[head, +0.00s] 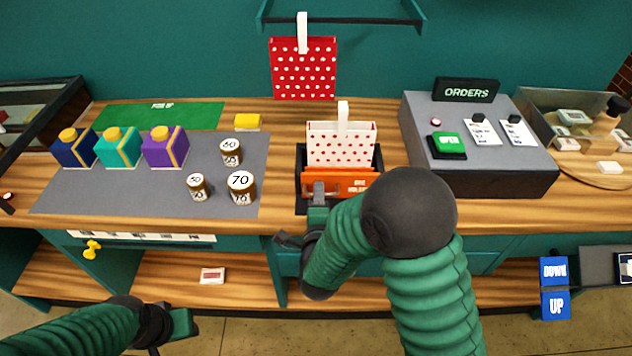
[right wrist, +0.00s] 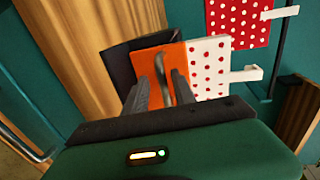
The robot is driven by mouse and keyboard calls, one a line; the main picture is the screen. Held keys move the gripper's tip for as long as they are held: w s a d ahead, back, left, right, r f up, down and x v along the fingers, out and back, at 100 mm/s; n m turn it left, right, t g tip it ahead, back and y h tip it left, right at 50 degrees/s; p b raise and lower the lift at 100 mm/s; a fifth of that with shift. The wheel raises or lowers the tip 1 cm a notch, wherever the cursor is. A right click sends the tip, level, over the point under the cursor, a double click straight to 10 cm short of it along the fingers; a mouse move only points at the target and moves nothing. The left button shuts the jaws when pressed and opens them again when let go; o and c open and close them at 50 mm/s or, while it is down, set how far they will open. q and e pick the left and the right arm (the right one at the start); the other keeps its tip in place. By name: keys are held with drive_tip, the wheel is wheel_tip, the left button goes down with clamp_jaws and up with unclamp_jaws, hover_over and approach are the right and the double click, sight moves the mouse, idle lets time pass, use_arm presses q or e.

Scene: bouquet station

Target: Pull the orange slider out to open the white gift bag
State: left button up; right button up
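The white gift bag with red dots (head: 341,146) stands upright in a dark holder (head: 301,160) at the middle of the counter. The orange slider (head: 352,184) is in front of the bag, with a grey handle (head: 319,186). In the right wrist view the slider (right wrist: 152,62) lies beside the bag (right wrist: 208,72), and the handle (right wrist: 162,80) shows between my fingertips. My right gripper (right wrist: 162,82) is open, its fingers on either side of the handle with gaps visible. In the head view my forearm partly covers it. My left gripper (head: 172,325) is low at the left, away from the counter; its opening is unclear.
A red dotted bag (head: 304,70) hangs behind. Several coloured boxes (head: 165,147) and weights (head: 241,187) stand on a grey mat (head: 110,195) at left. A grey orders console (head: 490,179) stands at right. A shelf (head: 230,296) runs below the counter.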

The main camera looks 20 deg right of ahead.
drive_tip(key=shift+d+r, duration=0.1)
drive_tip(key=shift+d, duration=0.15)
drive_tip(key=shift+s+d+r, duration=0.1)
drive_tip(key=shift+s, duration=0.15)
drive_tip(key=shift+s+r, duration=0.1)
drive_tip(key=shift+s, duration=0.05)
drive_tip(key=shift+a, duration=0.3)
drive_tip(key=shift+c, duration=1.2)
drive_tip(key=shift+a, duration=0.3)
clamp_jaws()
drive_tip(key=shift+d, duration=0.1)
drive_tip(key=shift+d+f, duration=0.2)
drive_tip(key=shift+d, duration=0.05)
